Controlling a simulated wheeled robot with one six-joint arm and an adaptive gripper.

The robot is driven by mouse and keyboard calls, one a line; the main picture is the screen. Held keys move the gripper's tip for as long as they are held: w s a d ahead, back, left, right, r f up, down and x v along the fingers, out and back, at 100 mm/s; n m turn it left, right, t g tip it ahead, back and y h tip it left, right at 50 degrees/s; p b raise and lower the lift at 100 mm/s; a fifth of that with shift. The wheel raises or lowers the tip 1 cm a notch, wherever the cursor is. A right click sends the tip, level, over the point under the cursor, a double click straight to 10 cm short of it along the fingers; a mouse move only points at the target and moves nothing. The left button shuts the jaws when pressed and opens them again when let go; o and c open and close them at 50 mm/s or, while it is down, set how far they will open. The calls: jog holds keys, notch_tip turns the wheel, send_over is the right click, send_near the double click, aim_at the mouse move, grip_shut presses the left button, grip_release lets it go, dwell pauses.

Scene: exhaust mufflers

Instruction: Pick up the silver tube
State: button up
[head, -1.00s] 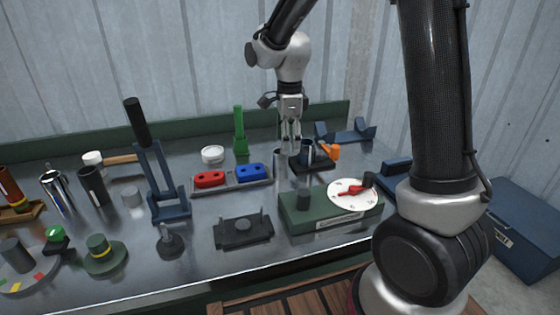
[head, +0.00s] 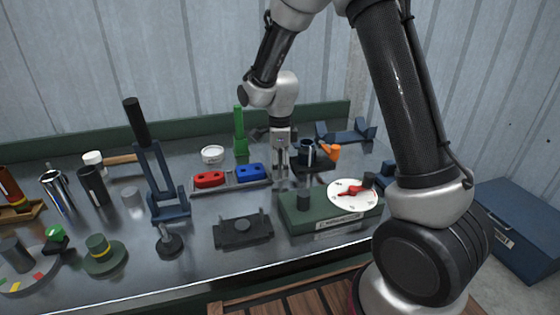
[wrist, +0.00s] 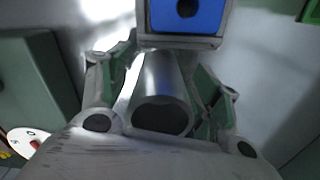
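The silver tube (wrist: 160,90) stands upright on the bench and shows in the wrist view between the two fingers of my gripper (wrist: 165,85). A finger with a green pad is on each side of it, and a narrow gap seems to show on the right, so the gripper looks open around the tube. In the head view my gripper (head: 280,170) points down at the tube's place, between the blue block and the dial box, and largely hides the tube.
A tray with a red block (head: 209,180) and a blue block (head: 250,173) lies close to the left of my gripper. The green box with a white dial (head: 352,194) is in front right. A dark fixture with an orange handle (head: 330,152) stands close right.

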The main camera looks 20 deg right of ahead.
jog(key=c, duration=0.8)
jog(key=shift+r, duration=0.1)
